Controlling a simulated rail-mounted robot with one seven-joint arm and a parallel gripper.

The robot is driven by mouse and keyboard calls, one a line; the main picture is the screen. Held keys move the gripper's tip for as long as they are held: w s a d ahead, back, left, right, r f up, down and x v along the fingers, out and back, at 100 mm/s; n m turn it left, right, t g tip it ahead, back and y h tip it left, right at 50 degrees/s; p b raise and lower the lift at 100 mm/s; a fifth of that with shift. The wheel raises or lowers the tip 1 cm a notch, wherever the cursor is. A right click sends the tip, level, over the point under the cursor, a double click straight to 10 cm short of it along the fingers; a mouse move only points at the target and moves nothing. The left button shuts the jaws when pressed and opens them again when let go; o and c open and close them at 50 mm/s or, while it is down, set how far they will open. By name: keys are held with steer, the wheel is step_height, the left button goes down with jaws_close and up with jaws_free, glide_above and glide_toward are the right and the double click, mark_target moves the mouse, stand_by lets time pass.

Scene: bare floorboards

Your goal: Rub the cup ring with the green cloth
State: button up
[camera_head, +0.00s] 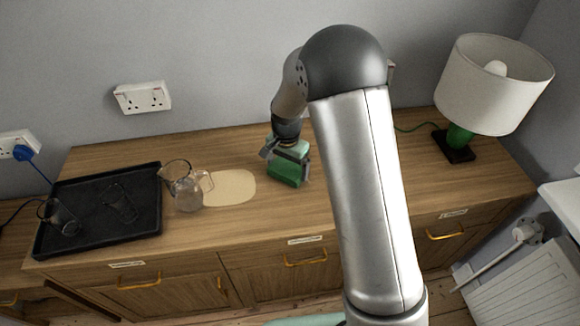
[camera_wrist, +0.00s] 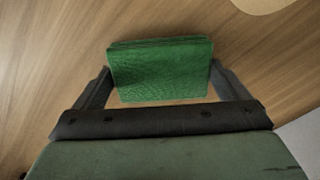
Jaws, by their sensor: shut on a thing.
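The green cloth (camera_head: 287,170) is a folded, block-like pad at the middle of the wooden cabinet top. My gripper (camera_head: 286,153) is shut on it from above; in the wrist view the cloth (camera_wrist: 161,72) sits between the two dark fingers. I cannot tell whether the cloth touches the wood. A pale, rounded patch (camera_head: 234,187) lies on the wood to the left of the cloth, apart from it. Its edge also shows in the wrist view (camera_wrist: 262,4) at the top right. I cannot make out a distinct cup ring.
A glass jug (camera_head: 188,192) stands at the patch's left edge. A black tray (camera_head: 95,238) with glasses is further left. A lamp (camera_head: 492,85) with a green base stands at the right, its cord behind. Bare wood lies between cloth and patch.

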steer(key=shift+s, duration=1.25)
steer(key=shift+s+d, duration=0.2)
steer(key=shift+s, duration=2.05)
steer(key=shift+s+d, duration=0.15)
steer(key=shift+s, duration=2.1)
steer(key=shift+a, duration=0.15)
steer(key=shift+w+a, duration=0.3)
steer(key=shift+a, duration=0.6)
steer(key=shift+w+d, duration=0.15)
steer(key=shift+w, duration=0.6)
steer(key=shift+w+a, duration=0.2)
steer(key=shift+w, duration=2.05)
steer(key=shift+w+a, duration=0.15)
steer(key=shift+w, duration=2.1)
steer(key=shift+w+r, duration=0.2)
steer(key=shift+r, duration=0.1)
steer(key=shift+r+p, duration=0.5)
steer(key=shift+r, duration=0.45)
steer(key=shift+s+r, duration=0.15)
steer(key=shift+r, duration=0.15)
steer(key=shift+r+p, duration=1.7)
steer(key=shift+r, duration=0.8)
steer(key=shift+b, duration=0.35)
